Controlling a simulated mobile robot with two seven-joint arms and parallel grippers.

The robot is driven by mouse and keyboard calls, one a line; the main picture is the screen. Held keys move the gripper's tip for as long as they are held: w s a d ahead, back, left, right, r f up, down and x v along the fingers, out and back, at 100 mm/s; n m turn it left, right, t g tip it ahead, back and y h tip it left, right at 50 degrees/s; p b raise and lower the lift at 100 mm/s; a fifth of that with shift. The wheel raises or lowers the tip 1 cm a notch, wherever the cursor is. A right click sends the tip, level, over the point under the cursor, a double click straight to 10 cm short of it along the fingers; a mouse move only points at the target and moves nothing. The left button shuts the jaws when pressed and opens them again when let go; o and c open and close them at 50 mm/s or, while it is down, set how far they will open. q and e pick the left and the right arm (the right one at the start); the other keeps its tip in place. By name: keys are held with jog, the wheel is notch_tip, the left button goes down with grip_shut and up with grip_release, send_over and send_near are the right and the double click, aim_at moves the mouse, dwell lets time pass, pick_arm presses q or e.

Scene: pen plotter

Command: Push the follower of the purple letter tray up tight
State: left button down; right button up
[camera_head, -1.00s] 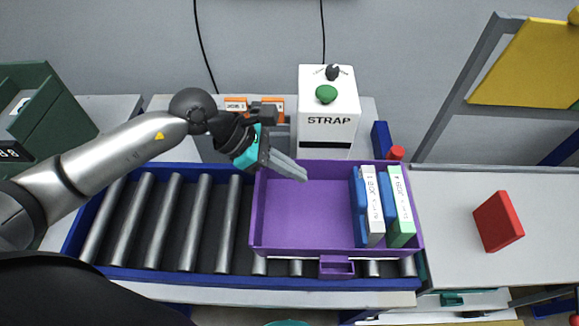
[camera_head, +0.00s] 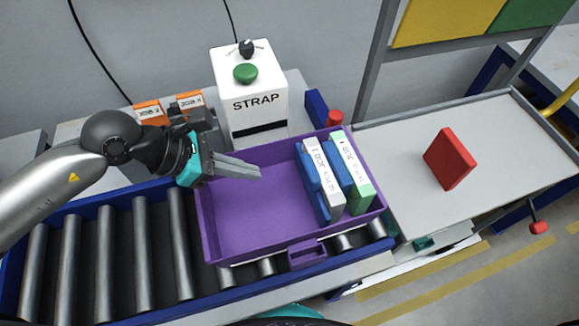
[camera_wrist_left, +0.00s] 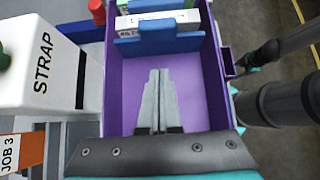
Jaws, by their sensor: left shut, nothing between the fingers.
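The purple letter tray (camera_head: 225,240) sits on the roller conveyor. Inside, toward its right end, stand a blue follower plate (camera_head: 312,190), a white letter bundle (camera_head: 325,180), another blue plate (camera_head: 340,170) and a green-and-white bundle (camera_head: 355,175). My left gripper (camera_head: 259,172) is shut and empty, its fingers reaching over the tray's left part, apart from the follower. In the left wrist view the fingertips (camera_wrist_left: 160,74) point at the near blue plate (camera_wrist_left: 158,44), with purple floor between. The white bundle (camera_wrist_left: 150,21) stands behind it. My right gripper is not identifiable.
The white STRAP box (camera_head: 250,100) with a green button stands behind the tray. Orange job cards (camera_head: 190,101) are left of it. The tray's left half is empty.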

aim_at(305, 172)
pick_arm(q)
jog(key=shift+w+d+f, duration=0.4)
jog(key=shift+d+f, duration=0.25)
jog(key=shift+d, duration=0.6)
jog(key=shift+w+d+f, duration=0.45)
jog(key=shift+d+f, duration=0.2)
jog(key=shift+d, duration=0.65)
jog(key=shift+w+d+f, duration=0.4)
jog(key=shift+d+f, duration=0.25)
jog(key=shift+d, duration=0.6)
jog(key=shift+d, duration=0.1)
jog(key=shift+w+d, duration=0.15)
jog(key=shift+d, duration=0.3)
